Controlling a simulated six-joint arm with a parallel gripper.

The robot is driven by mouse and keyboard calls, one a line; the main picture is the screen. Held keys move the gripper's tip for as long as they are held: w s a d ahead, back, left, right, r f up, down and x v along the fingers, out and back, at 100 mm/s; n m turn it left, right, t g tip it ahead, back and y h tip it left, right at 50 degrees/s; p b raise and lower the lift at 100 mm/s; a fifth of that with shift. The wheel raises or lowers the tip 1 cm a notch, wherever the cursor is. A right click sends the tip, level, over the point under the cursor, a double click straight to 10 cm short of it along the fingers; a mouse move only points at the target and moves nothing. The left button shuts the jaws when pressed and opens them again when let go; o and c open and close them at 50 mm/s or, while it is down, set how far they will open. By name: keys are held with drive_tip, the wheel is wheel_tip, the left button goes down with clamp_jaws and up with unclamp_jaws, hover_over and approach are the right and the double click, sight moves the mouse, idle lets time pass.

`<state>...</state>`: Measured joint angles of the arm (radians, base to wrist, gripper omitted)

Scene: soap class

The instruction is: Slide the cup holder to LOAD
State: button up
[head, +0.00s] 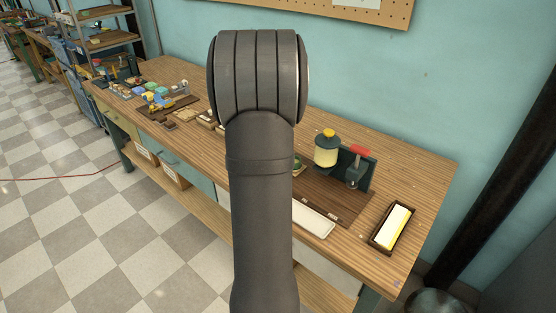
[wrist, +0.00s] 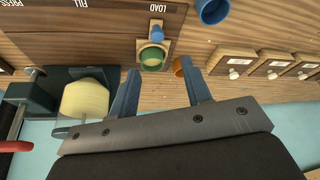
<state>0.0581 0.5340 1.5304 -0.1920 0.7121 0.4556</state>
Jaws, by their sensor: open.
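The cup holder (wrist: 143,47) is a small tan wooden slide with a blue knob (wrist: 157,33) and a green round cup (wrist: 152,56). In the wrist view it lies at the edge of the dark wooden board (wrist: 115,42), roughly in line with the LOAD label (wrist: 167,10). The FILL label (wrist: 82,3) and the PRESS label (wrist: 14,3) are to its left. My gripper (wrist: 160,68) is open and empty. Its fingers are on either side of the green cup in the picture; I cannot tell the height gap. In the head view my arm hides the gripper and most of the holder.
A yellow dispenser (head: 326,152) and a red-handled press (head: 359,153) stand behind the board. An orange cup (wrist: 179,67) is close to my right finger, and a blue cup (wrist: 212,10) is farther off. Wooden boxes with white knobs (wrist: 234,62) stand at right.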

drive_tip(key=v, duration=0.5)
drive_tip(key=shift+r, duration=0.25)
drive_tip(key=shift+f, duration=0.15)
drive_tip(key=x, duration=1.7)
drive_tip(key=shift+f, duration=0.1)
drive_tip(key=shift+s, duration=0.1)
idle(1.3)
drive_tip(key=v, duration=1.7)
drive_tip(key=shift+x, duration=8.65)
drive_tip(key=shift+s+d, duration=0.55)
